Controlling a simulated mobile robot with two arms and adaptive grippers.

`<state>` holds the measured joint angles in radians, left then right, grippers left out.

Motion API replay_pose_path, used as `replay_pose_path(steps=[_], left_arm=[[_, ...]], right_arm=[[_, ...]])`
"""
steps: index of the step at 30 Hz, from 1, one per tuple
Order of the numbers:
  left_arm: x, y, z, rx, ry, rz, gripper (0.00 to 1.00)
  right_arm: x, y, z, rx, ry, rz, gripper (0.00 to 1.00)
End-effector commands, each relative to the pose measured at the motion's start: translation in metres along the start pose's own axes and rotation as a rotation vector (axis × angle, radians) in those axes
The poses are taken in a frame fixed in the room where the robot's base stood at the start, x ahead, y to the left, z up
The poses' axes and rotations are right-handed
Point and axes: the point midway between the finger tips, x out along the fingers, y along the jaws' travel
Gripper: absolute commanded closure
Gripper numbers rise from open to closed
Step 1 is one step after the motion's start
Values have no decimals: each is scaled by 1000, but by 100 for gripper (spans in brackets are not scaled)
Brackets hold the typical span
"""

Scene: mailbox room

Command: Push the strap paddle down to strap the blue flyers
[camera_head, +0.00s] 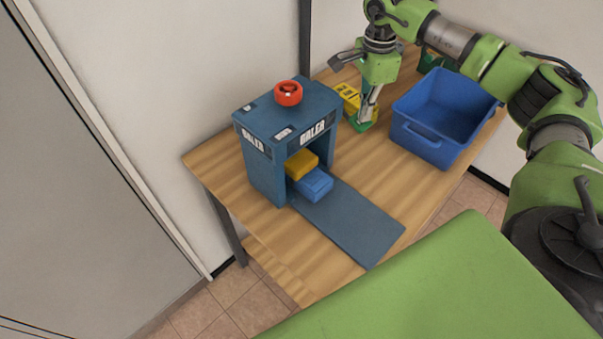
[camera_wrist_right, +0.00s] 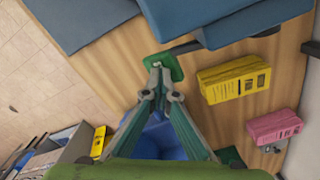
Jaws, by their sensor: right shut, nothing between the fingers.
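The blue baler (camera_head: 268,155) stands on the wooden table, with a red knob (camera_head: 288,92) on top. A blue flyer bundle (camera_head: 314,184) lies at its front opening, with a yellow bundle (camera_head: 301,163) just behind it. The green strap paddle (camera_head: 361,125) is at the baler's right side; the right wrist view shows the paddle (camera_wrist_right: 171,66) on a dark bar. My right gripper (camera_head: 370,114) is shut and empty, pointing down with its fingertips (camera_wrist_right: 157,66) at the paddle. Whether they touch it is unclear. My left gripper is out of view.
A blue bin (camera_head: 428,148) stands on the table to the right of my right gripper. Another yellow bundle (camera_head: 347,94) lies behind the gripper, and a pink bundle (camera_wrist_right: 275,126) shows in the wrist view. A flat blue ramp (camera_head: 350,222) extends from the baler's opening.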

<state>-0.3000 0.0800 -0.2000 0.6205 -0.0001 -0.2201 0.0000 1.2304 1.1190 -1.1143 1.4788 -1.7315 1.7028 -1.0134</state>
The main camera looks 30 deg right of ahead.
Motion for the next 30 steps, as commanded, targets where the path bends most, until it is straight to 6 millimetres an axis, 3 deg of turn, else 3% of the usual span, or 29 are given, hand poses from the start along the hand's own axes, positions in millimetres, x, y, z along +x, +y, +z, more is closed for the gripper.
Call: replay_pose_path(steps=[7, 30], left_arm=[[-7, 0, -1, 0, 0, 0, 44], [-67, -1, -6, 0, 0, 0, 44]], right_arm=[[-8, 0, 0, 0, 0, 1, 100], [-86, 0, 0, 0, -1, -1, 100]])
